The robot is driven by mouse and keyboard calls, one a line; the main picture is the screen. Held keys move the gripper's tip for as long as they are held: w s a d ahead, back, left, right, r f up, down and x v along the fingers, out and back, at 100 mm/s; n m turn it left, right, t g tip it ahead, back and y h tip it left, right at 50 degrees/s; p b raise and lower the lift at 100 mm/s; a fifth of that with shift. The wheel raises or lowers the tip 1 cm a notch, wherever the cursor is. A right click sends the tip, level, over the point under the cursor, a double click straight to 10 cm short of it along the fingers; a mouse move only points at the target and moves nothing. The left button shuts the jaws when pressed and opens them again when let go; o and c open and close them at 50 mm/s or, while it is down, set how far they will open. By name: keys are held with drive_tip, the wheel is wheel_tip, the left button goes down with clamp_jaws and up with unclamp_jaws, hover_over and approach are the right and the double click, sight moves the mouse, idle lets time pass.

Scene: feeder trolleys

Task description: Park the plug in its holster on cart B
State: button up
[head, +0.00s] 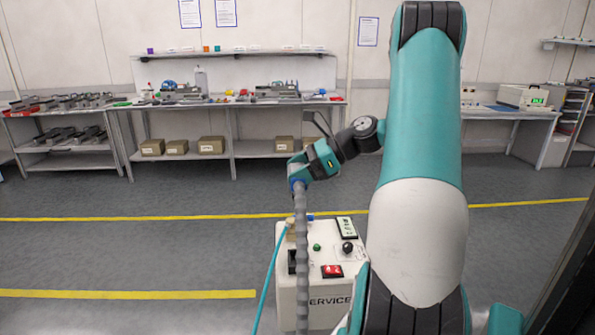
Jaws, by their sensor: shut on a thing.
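My gripper (299,174) is held out in front of me, above a white cart marked "SERVICE" (318,302). It is shut on the plug, which the jaws mostly hide; a bit of blue shows at its end (297,185). A thick grey ribbed cable (302,240) hangs straight down from there, in front of the cart's left part. The cart's top carries a red switch (332,271), a black knob (347,248), a green button (317,247) and a small display (347,227). No letter B is readable, and I cannot make out the holster.
A thin teal hose (268,275) curves down at the cart's left. Yellow lines (130,294) cross the open grey floor. Workbenches (230,104) with parts and boxes line the back wall. A dark post (565,270) stands at the right edge.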

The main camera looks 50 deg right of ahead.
drive_tip(key=shift+r+p, duration=1.05)
drive_tip(key=shift+p, duration=0.5)
drive_tip(key=shift+f, duration=0.1)
drive_tip(key=w+a+f+m+b, duration=0.1)
drive_tip(key=w+a+f+b, duration=0.35)
drive_tip(key=f+b, duration=0.35)
drive_tip(key=w+a+f+h+b, duration=0.1)
drive_tip(key=w+a+f+b, duration=0.2)
drive_tip(key=a+f+b, duration=0.45)
drive_tip(key=w+a+f+m+b, duration=0.1)
drive_tip(key=w+a+f+b, duration=0.4)
drive_tip(key=f, duration=0.5)
drive_tip(key=s+a+f+n+b, duration=0.1)
drive_tip(key=a+f+b, duration=0.5)
drive_tip(key=f+b, duration=0.5)
drive_tip(key=s+a+f+n+y+b, duration=0.1)
drive_tip(key=a+f+b, duration=0.5)
drive_tip(key=f+b, duration=0.6)
drive_tip(key=b, duration=0.3)
drive_tip(key=shift+f, duration=0.15)
drive_tip(key=shift+s+f, duration=0.1)
drive_tip(key=shift+s, duration=0.05)
